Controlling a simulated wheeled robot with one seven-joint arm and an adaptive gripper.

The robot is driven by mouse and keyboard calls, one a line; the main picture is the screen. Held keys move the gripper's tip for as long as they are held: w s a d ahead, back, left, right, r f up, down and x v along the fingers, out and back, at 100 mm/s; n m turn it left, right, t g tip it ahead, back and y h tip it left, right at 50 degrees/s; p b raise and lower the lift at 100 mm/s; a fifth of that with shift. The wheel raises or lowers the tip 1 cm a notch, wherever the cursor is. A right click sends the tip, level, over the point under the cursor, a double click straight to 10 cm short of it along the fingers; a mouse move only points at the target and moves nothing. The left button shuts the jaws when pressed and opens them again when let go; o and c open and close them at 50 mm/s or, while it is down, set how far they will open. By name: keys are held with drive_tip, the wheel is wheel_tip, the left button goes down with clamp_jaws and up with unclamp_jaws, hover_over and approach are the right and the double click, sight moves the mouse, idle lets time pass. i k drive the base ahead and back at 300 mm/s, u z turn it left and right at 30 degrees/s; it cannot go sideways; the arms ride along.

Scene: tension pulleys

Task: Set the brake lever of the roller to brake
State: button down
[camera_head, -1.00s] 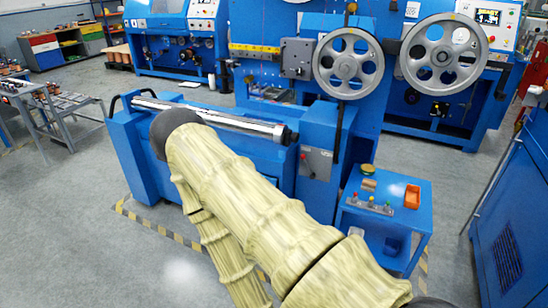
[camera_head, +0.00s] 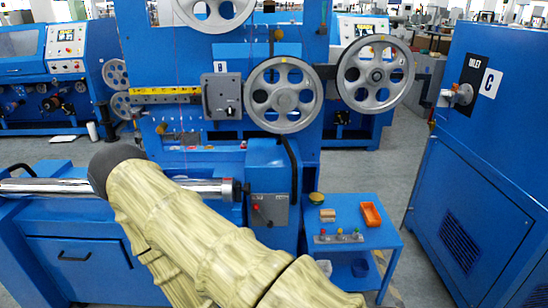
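The roller (camera_head: 45,188) is a long shiny metal bar lying level across the low blue machine at the left. Its right part (camera_head: 208,189) ends in a black collar, and my arm hides the middle. Right of that end, a grey plate (camera_head: 273,212) on the blue housing carries a small red-tipped control (camera_head: 256,207). It may be the brake lever; its setting is too small to tell. My pale, bamboo-patterned arm with a dark rounded end reaches across the lower middle in front of the machine. My gripper is not visible.
Grey spoked pulleys (camera_head: 284,95) stand above the plate. A blue side table (camera_head: 335,212) at the right holds an orange tray (camera_head: 371,215) and a button box (camera_head: 338,236). A tall blue cabinet (camera_head: 480,180) marked C fills the right. Grey floor shows between table and cabinet.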

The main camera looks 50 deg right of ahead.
sight(269, 224)
drive_tip(key=z, duration=0.9)
drive_tip(key=i, duration=0.85)
drive_tip(key=z, duration=0.85)
